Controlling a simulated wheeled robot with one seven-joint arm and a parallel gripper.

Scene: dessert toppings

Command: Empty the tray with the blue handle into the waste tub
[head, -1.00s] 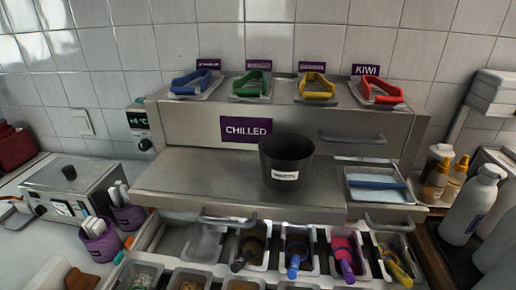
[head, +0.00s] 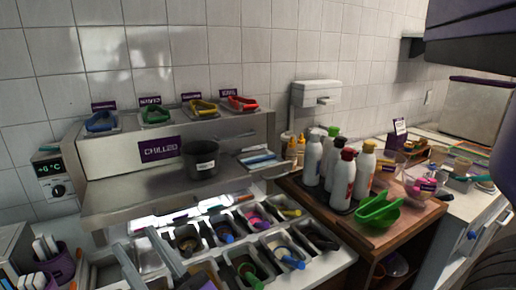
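A tray with a blue handle-shaped piece (head: 101,121) sits at the left end of the upper shelf of the chilled unit. A second shallow tray with a blue bar (head: 258,158) lies at the right end of the unit's lower top.
Green (head: 155,115), yellow (head: 200,107) and red (head: 240,103) pieces rest on the upper shelf. A wooden stand (head: 412,220) with several bottles and a green scoop (head: 378,211) is to the right.

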